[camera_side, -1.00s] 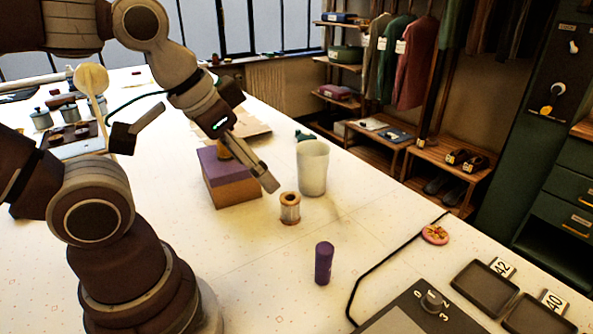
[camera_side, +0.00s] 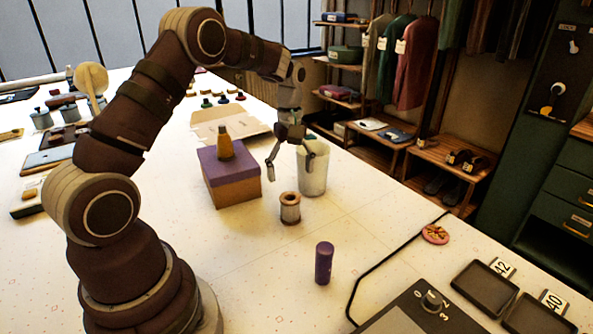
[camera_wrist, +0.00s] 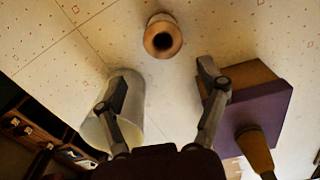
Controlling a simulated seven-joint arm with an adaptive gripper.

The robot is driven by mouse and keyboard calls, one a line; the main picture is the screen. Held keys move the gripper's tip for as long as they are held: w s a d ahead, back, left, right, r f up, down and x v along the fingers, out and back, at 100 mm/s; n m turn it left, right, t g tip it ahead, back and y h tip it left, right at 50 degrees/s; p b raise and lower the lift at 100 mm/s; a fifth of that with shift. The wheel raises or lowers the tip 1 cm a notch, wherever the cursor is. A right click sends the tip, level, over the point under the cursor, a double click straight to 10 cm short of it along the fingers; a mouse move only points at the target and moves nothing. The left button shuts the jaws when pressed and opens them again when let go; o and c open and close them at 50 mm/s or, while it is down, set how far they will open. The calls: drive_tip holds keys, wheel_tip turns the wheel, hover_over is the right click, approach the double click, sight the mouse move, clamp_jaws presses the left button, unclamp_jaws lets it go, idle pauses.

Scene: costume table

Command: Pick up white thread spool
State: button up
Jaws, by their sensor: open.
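The thread spool (camera_side: 290,208) stands upright on the table, with pale thread and brown wooden ends. In the wrist view the spool (camera_wrist: 163,37) shows from above, its dark centre hole visible, beyond the fingertips. My gripper (camera_side: 291,163) is open and empty, pointing down above and slightly behind the spool. In the wrist view my gripper (camera_wrist: 163,85) has its two fingers spread wide, with nothing between them.
A white cup (camera_side: 313,172) stands close to the right of my gripper. A purple cylinder (camera_side: 324,263) stands in front. Table between them is clear.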

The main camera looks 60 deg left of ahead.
sight(290, 208)
drive_tip(key=f, duration=0.6)
drive_tip(key=s+d+f, duration=0.1)
drive_tip(key=f, duration=0.1)
drive_tip(key=shift+f, duration=0.4)
drive_tip(key=c, duration=1.2)
drive_tip(key=shift+r, duration=0.1)
